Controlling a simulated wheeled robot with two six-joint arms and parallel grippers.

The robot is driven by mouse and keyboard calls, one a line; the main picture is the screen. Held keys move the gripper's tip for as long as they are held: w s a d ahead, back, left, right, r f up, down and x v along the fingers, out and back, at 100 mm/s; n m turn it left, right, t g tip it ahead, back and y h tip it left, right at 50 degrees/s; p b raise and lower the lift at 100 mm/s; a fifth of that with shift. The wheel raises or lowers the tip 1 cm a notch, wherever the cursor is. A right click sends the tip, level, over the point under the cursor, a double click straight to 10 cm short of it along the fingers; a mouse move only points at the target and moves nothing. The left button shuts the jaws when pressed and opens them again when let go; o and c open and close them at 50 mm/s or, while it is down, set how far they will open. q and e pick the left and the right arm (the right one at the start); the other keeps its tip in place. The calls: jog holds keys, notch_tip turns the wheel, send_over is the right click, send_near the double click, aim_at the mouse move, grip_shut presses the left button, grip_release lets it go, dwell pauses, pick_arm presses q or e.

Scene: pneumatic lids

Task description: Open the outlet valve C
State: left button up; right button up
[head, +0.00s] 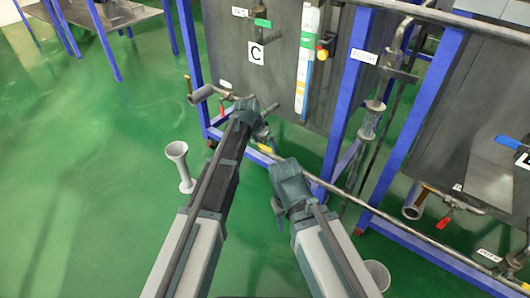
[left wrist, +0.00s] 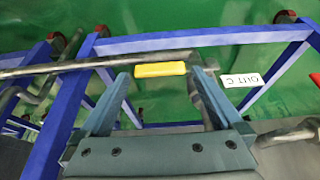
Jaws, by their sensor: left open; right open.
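The outlet valve C has a yellow handle (left wrist: 160,70), seen in the left wrist view between my left gripper's (left wrist: 158,74) spread fingertips. A white label reading OUT C (left wrist: 243,80) appears upside down to its right. In the head view, the yellow handle (head: 266,149) is just below my left gripper (head: 265,133), on the low pipework under the panel marked C (head: 256,52). The left gripper is open; I cannot tell whether its fingers touch the handle. My right gripper (head: 284,206) is open and empty, lower and to the right.
A red handle (head: 222,112) and a grey pipe end (head: 200,93) sit left of my left gripper. Blue frame legs (head: 347,95) and a long low pipe (head: 345,196) bound the right side. A grey funnel-like stand (head: 180,165) stands on the open green floor.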

pick_arm(q)
jog(key=shift+w+d+f, duration=0.15)
jog(key=shift+w+f, duration=0.05)
jog(key=shift+f, duration=0.3)
jog(key=shift+c, duration=0.3)
grip_shut()
